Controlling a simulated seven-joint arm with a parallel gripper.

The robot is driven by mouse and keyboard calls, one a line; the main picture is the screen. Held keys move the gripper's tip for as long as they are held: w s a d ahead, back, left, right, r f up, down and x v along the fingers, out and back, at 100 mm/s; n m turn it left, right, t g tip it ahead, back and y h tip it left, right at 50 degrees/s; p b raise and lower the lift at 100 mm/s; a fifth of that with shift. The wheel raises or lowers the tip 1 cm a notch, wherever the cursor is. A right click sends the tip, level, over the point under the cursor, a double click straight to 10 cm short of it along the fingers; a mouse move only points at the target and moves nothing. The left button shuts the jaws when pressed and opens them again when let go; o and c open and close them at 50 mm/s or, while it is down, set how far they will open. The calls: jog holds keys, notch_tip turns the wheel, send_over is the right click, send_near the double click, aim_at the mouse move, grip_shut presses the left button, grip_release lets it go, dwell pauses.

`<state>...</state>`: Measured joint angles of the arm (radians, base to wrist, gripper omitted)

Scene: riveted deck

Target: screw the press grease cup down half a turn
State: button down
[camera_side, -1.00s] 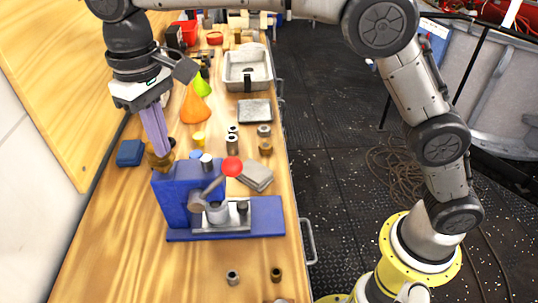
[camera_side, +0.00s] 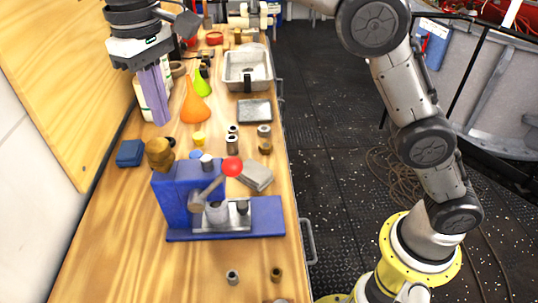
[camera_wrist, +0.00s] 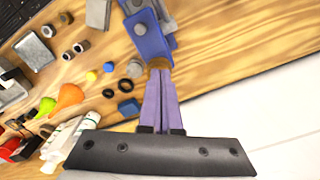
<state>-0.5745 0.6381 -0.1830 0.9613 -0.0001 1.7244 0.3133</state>
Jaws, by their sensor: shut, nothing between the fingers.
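The blue press (camera_side: 180,195) stands on the wooden bench, with a red-balled lever (camera_side: 232,166) on it. The brass grease cup (camera_side: 159,152) sits upright on top of the press at its left rear corner. My gripper (camera_side: 160,124) hangs above the cup with its long purple fingers together, empty, and a visible gap lies between the fingertips and the cup. In the wrist view the finger ends (camera_wrist: 159,72) overlap the brass cup (camera_wrist: 159,63), which is partly hidden behind them; the blue press (camera_wrist: 150,38) shows beyond.
A blue block (camera_side: 130,153) lies left of the cup. Orange (camera_side: 195,104) and green (camera_side: 201,84) cones, a yellow piece (camera_side: 198,139) and several metal bushings (camera_side: 232,145) stand behind the press. A metal tray (camera_side: 247,70) is farther back. The bench at front left is clear.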

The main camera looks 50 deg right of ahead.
aim_at(158, 149)
jog(key=shift+w+d+f, duration=0.1)
jog(key=shift+d+f, duration=0.15)
jog(key=shift+f, duration=0.85)
jog(key=shift+d+f, duration=0.2)
jog(key=shift+f, duration=0.95)
jog(key=shift+w+d+f, duration=0.1)
jog(key=shift+d+f, duration=0.15)
jog(key=shift+f, duration=0.85)
jog(key=shift+w+a, duration=0.2)
